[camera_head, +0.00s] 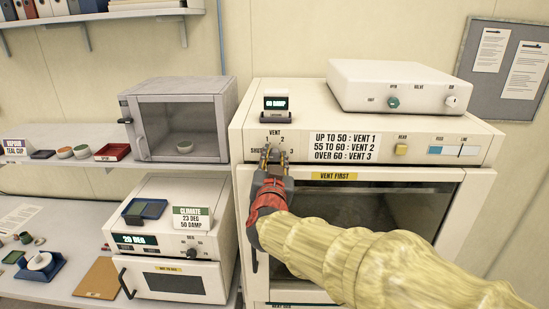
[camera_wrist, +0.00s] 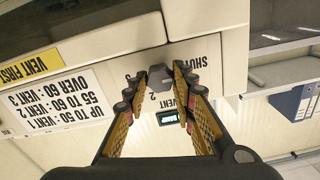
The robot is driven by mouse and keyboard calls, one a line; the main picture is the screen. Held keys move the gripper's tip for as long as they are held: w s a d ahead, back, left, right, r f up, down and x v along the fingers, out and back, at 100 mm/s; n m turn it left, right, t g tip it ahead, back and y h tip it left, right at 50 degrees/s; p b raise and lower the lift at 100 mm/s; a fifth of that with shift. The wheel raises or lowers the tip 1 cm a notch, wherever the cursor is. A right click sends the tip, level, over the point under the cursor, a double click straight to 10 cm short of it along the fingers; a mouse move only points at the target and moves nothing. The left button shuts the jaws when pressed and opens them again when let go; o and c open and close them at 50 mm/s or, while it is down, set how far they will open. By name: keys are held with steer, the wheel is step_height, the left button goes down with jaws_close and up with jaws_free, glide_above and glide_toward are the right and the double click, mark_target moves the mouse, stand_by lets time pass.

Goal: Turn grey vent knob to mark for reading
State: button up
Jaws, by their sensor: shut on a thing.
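The grey vent knob (camera_head: 272,153) is on the front panel of the large cream oven (camera_head: 470,151), with marks SHUT, 1, 2 and 3 around it. My gripper (camera_head: 270,166) has its fingers on the knob. In the wrist view the knob (camera_wrist: 158,78) sits between the two fingertips of my gripper (camera_wrist: 158,84). My fingers hide part of it, and I cannot tell which mark it points at. A printed label (camera_head: 345,146) reads UP TO 50: VENT 1, 55 TO 60: VENT 2, OVER 60: VENT 3. A small display (camera_head: 275,103) above the knob reads DAMP; its digits are hard to read.
The oven door handle (camera_head: 254,245) is below my gripper. A white box (camera_head: 395,86) stands on the oven. A smaller climate oven (camera_head: 165,215) stands at left.

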jaws_close()
steer(key=shift+m+b, duration=0.3)
steer(key=shift+b, duration=0.2)
steer(key=m+b, duration=0.2)
steer(key=b, duration=0.1)
steer(key=shift+f+m, duration=0.2)
steer(key=shift+m, duration=0.2)
steer(key=m+b, duration=0.4)
steer(key=b, duration=0.1)
steer(key=shift+m, duration=0.3)
steer(key=m+b, duration=0.4)
steer(key=m, duration=0.1)
steer(key=shift+d+b, duration=0.1)
steer(key=shift+b, duration=0.25)
steer(key=shift+m+b, duration=1.5)
steer(key=shift+m, duration=0.9)
